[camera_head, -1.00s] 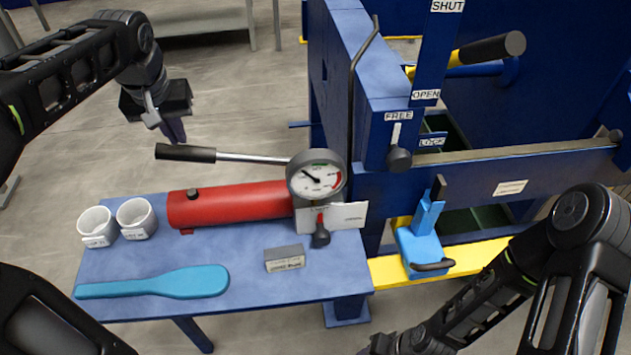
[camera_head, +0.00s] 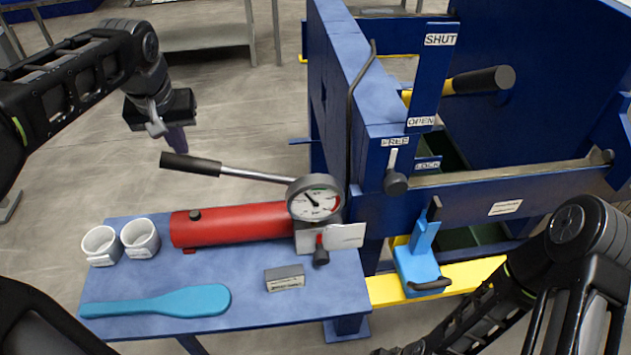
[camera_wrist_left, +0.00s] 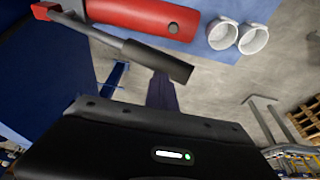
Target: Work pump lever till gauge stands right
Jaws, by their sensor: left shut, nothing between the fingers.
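The pump is a red cylinder (camera_head: 240,224) on a blue bench. Its lever (camera_head: 255,174) sticks out left with a black grip (camera_head: 191,164), its outer end tilted up. The round gauge (camera_head: 314,198) has a green band at the top and a red one at right; its needle points up and left, short of the green. My left gripper (camera_head: 177,141) is shut and empty, its fingertips at the far side of the grip. The wrist view shows the fingers (camera_wrist_left: 162,92) close by the grip (camera_wrist_left: 158,60); I cannot tell whether they touch. My right gripper is out of view.
Two white cups (camera_head: 140,238), a blue paddle (camera_head: 160,301) and a grey block (camera_head: 285,277) lie on the bench (camera_head: 250,300). A black-handled valve (camera_head: 321,255) sits below the gauge. The blue press frame (camera_head: 370,100) stands to the right. Floor left of the lever is clear.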

